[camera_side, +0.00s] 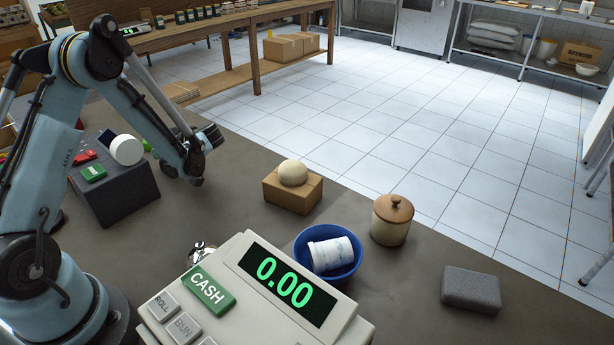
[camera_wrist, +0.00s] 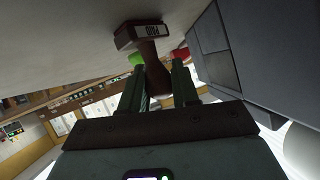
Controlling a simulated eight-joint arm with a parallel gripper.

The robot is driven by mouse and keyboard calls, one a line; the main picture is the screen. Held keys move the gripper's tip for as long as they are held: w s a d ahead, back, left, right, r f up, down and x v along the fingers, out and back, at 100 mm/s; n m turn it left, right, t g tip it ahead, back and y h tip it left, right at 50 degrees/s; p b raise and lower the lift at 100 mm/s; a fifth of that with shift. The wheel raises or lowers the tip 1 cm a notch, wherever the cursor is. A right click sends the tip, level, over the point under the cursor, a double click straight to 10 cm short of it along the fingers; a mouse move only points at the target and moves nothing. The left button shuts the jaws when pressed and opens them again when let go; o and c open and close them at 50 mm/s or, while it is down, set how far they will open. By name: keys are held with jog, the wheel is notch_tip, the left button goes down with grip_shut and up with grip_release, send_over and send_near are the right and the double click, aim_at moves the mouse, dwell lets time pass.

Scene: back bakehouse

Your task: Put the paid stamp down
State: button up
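The paid stamp, dark brown with a pale lettered label (camera_wrist: 140,35), shows in the wrist view with its handle between the two green fingers of my gripper (camera_wrist: 158,80). The fingers look shut on the handle. The stamp's base points toward the grey counter (camera_wrist: 60,40); whether it touches cannot be told. In the side view my gripper (camera_side: 197,180) is low over the counter, just right of a dark grey block (camera_side: 130,195). The stamp cannot be made out clearly there.
The block carries a white roll (camera_side: 126,150) and a green item (camera_side: 93,173). A cardboard box with a dough ball (camera_side: 292,172), a blue bowl (camera_side: 328,272), a lidded jar (camera_side: 391,222) and a till (camera_side: 230,300) stand right. Counter between block and cardboard box is clear.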

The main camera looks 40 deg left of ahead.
jog(key=o, duration=0.5)
jog(key=shift+r, duration=0.1)
jog(key=v, duration=1.2)
jog(key=s+d+r+m+t+h, duration=0.2)
jog(key=d+m+t+h, duration=0.1)
jog(key=d+m, duration=0.3)
jog(key=s+d+r+m+t+h, duration=0.1)
jog(key=s+d+m+t+h, duration=0.1)
jog(key=d+m+h, duration=0.3)
jog(key=s+d+r+m+t+h, duration=0.2)
jog(key=s+d+m+t+h, duration=0.1)
jog(key=d+m, duration=0.3)
jog(key=shift+d+r+m+t+h, duration=0.15)
jog(key=shift+d+t+h, duration=0.25)
jog(key=shift+d, duration=0.25)
jog(key=shift+d+r+m+t+h, duration=0.2)
jog(key=shift+d+t+h, duration=0.15)
jog(key=shift+d, duration=0.3)
